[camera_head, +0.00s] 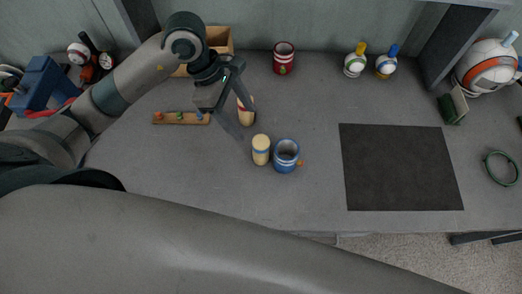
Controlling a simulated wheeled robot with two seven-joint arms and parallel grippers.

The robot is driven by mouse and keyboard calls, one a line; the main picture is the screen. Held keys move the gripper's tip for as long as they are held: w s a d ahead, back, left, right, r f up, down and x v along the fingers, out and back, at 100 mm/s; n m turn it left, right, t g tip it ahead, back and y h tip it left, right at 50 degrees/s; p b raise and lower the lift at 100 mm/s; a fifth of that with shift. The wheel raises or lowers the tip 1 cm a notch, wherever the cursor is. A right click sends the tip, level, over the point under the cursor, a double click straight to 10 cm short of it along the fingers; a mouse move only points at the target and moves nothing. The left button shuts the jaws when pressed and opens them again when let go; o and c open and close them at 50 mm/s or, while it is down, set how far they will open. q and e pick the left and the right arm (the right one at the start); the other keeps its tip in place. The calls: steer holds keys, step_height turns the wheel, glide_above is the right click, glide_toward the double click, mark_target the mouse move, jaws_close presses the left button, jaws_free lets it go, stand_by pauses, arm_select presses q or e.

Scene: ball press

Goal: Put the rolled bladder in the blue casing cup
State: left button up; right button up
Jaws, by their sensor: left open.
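The blue casing cup (286,157) stands upright near the middle of the table, with a pale band and a small orange part at its right side. A cream roll with a blue band (261,151) stands upright just left of the cup. A second cream roll with a reddish band (248,117) stands behind it. I cannot tell for certain which roll is the bladder named in the task. My left gripper (244,122) is open, its fingers reaching down around or beside the second roll and partly hiding it. My right gripper is not in view.
A wooden strip with coloured pegs (181,118) lies left of my gripper. A red cup (284,58) and two small balls with yellow (355,64) and blue (386,66) tops stand at the back. A dark mat (400,168) lies bare on the right. A green ring (501,168) is far right.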

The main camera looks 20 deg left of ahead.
arm_select(q)
steer(key=b, duration=0.2)
glide_above(261, 141)
steer(key=a, duration=0.2)
steer(key=f, duration=0.5)
steer(key=shift+s+a+f, duration=0.2)
steer(key=shift+s+f, duration=0.1)
steer(key=shift+s, duration=0.1)
steer(key=shift+f, duration=0.1)
steer(key=shift+d+f, duration=0.15)
steer(key=shift+f, duration=0.05)
steer(key=shift+w+b+x, duration=0.2)
steer(key=shift+b+x, duration=0.15)
steer(key=shift+x, duration=0.8)
steer(key=shift+w+b+x, duration=0.2)
steer(key=shift+b+x, duration=0.15)
steer(key=shift+x, duration=0.8)
